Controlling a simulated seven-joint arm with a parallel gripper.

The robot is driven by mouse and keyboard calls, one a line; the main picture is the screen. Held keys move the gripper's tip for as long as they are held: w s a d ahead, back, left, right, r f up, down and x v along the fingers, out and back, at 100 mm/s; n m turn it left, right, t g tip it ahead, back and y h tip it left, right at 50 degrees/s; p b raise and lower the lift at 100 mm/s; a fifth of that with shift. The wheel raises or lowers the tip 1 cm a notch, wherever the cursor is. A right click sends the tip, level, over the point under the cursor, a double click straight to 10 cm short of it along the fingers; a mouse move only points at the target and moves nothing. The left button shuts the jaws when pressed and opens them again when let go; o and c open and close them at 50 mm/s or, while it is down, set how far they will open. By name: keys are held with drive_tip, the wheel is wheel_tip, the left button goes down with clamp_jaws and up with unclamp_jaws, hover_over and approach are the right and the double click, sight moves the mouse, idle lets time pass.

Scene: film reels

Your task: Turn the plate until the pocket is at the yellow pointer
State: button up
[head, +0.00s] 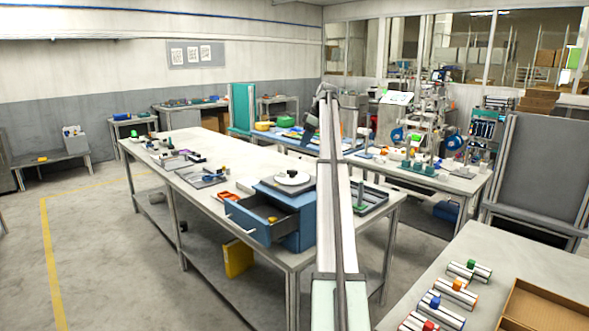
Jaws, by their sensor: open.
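A white round plate (292,178) lies flat on top of the blue drawer cabinet (305,220), at the near end of the long grey table. A small dark spot shows near the middle of the plate. I cannot make out the pocket or the yellow pointer at this size. My arm runs up the middle of the picture, just right of the plate. My gripper (314,117) is at its far end, small in the picture, above and beyond the plate and apart from it. It is open, and I see nothing held in it.
The cabinet's drawer (262,225) stands open to the left, with a small orange-yellow item inside. An orange tray (235,196) lies left of the cabinet, and a dark tray (370,199) lies right. Several parts sit farther along the table (215,204).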

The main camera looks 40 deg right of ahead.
sight(294, 171)
drive_tip(key=x, duration=1.3)
drive_tip(key=shift+w+f, duration=0.15)
drive_tip(key=shift+w, duration=0.05)
clamp_jaws()
idle(0.4)
